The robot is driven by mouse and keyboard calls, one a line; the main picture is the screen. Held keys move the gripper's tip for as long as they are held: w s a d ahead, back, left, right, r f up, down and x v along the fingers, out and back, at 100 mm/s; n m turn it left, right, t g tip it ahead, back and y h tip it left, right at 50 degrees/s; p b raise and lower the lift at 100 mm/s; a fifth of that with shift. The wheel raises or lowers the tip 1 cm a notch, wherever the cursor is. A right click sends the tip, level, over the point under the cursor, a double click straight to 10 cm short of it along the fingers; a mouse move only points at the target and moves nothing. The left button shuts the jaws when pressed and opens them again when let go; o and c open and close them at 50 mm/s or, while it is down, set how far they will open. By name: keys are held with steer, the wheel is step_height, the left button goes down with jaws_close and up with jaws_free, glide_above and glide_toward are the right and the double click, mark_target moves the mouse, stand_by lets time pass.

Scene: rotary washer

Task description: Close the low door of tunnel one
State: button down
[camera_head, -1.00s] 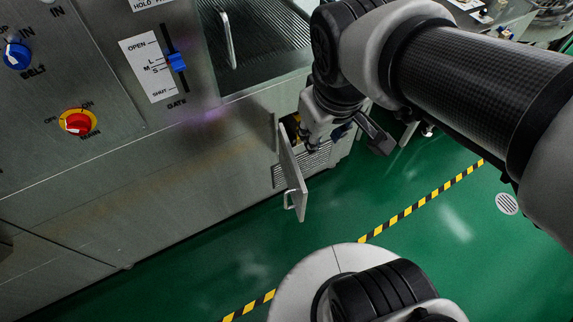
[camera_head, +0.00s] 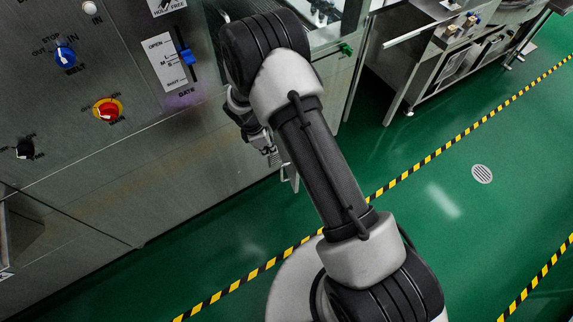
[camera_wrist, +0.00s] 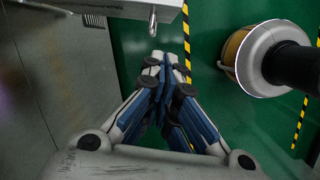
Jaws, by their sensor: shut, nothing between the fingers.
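The low door is a small grey metal panel standing out from the machine's front. In the head view my arm hides most of it, and only its outer end with a bar handle (camera_head: 288,177) shows. In the wrist view the door (camera_wrist: 120,7) crosses the top, with its metal handle (camera_wrist: 153,22) pointing toward my fingertips. My gripper (camera_wrist: 165,57) is shut and empty, with its tips just short of the handle; I cannot tell whether they touch. In the head view my gripper (camera_head: 273,158) is beside the door's outer end. The low opening is hidden.
The machine front (camera_head: 150,165) carries a blue belt knob (camera_head: 65,55), a red switch (camera_head: 107,110) and a blue gate slider (camera_head: 187,57). Green floor with a yellow-black stripe (camera_head: 420,162) lies to the right. A metal bench (camera_head: 440,60) stands at upper right.

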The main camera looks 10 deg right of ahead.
steer(key=s+d+f+n+b, duration=0.1)
steer(key=d+f, duration=0.4)
steer(key=f, duration=0.9)
steer(key=shift+s+d+b, duration=0.15)
steer(key=shift+d+b, duration=0.25)
steer(key=shift+b, duration=0.35)
steer(key=shift+d, duration=0.15)
